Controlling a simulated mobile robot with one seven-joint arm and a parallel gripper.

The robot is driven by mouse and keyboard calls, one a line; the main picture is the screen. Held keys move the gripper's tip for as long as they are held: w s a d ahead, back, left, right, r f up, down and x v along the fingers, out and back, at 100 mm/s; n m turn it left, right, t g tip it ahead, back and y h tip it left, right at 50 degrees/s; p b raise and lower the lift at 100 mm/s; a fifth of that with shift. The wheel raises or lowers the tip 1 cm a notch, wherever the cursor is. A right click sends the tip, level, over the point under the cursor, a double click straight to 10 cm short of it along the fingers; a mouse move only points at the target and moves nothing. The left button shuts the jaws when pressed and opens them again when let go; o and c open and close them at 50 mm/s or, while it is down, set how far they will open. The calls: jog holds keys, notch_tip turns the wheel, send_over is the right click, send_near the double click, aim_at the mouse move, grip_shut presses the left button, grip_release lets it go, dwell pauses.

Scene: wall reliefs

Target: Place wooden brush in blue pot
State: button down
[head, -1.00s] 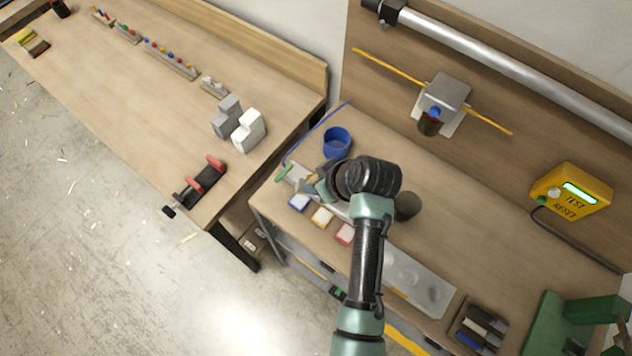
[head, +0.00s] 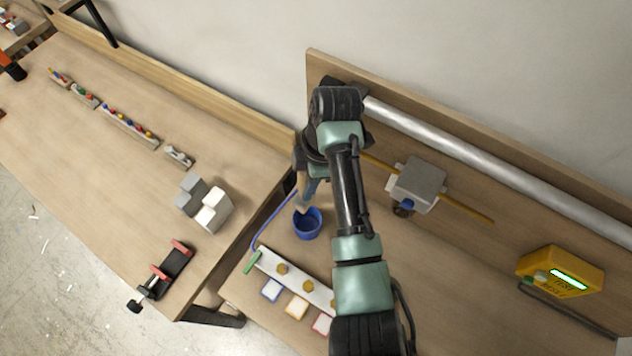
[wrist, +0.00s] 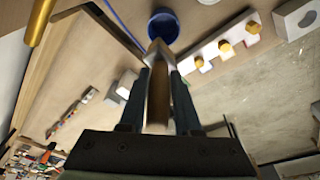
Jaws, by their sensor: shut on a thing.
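The blue pot (head: 307,226) stands open on the bench near its left corner; it also shows at the top of the wrist view (wrist: 163,24). My gripper (head: 308,184) is shut on the wooden brush (head: 302,190). In the wrist view the brush (wrist: 159,95) lies lengthwise between the two fingers (wrist: 167,80), its far end pointing at the pot. In the head view the brush's lower end is at the pot's back rim. I cannot tell whether that end is above the opening or just inside it.
A pale strip with yellow bolts (head: 309,283) and coloured square blocks (head: 297,306) lie in front of the pot. A blue cable (head: 277,216) curves left of it.

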aim_at(311, 204)
jog(key=shift+d+r, duration=0.1)
jog(key=shift+d, duration=0.05)
jog(key=shift+s+f+b, duration=0.1)
jog(key=shift+f+b, duration=0.7)
jog(key=shift+f, duration=0.05)
notch_tip(311, 204, down, 11)
jog(key=b, duration=0.9)
jog(key=shift+r, duration=0.2)
jog(key=c, duration=0.5)
grip_release()
